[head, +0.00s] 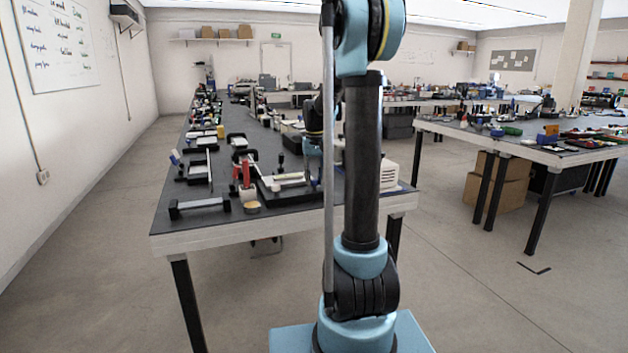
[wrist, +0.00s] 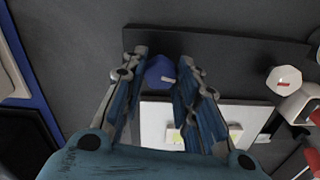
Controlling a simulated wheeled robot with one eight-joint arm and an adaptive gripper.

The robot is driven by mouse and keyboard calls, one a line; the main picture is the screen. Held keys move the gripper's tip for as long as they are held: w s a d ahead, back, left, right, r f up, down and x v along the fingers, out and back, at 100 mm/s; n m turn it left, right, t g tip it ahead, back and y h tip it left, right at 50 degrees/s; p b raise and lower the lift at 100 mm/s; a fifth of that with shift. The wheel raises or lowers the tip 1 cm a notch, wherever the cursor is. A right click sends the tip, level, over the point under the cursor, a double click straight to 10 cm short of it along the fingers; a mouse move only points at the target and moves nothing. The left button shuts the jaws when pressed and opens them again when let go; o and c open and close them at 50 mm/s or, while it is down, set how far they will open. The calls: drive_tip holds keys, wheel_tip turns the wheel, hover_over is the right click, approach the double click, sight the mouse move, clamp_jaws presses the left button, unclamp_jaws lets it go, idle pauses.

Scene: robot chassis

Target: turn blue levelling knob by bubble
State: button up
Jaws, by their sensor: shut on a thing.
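The blue levelling knob (wrist: 159,70) sits between my fingers in the wrist view, near a dark bar, with a small pale mark on its near side. My gripper (wrist: 163,60) is shut on it, one finger on each side. Just below is a white plate (wrist: 153,120) with a yellow-green bubble vial (wrist: 178,137), partly covered by my fingers; the bubble's position is too small to read. In the head view, my gripper (head: 313,150) is over the bench, partly hidden by my arm, and the blue knob cannot be made out.
A white knob with a red mark (wrist: 284,80) stands right of my gripper in the wrist view. A blue-edged tray (wrist: 38,103) lies at the left. In the head view the dark bench (head: 240,221) holds several fixtures, red-handled tools (head: 246,176) and a white box (head: 386,172).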

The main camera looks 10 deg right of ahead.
drive_tip(key=shift+w, duration=0.1)
drive_tip(key=o, duration=1.1)
drive_tip(key=shift+c, duration=0.2)
drive_tip(key=shift+r, duration=0.1)
wheel_tip(320, 180, up, 12)
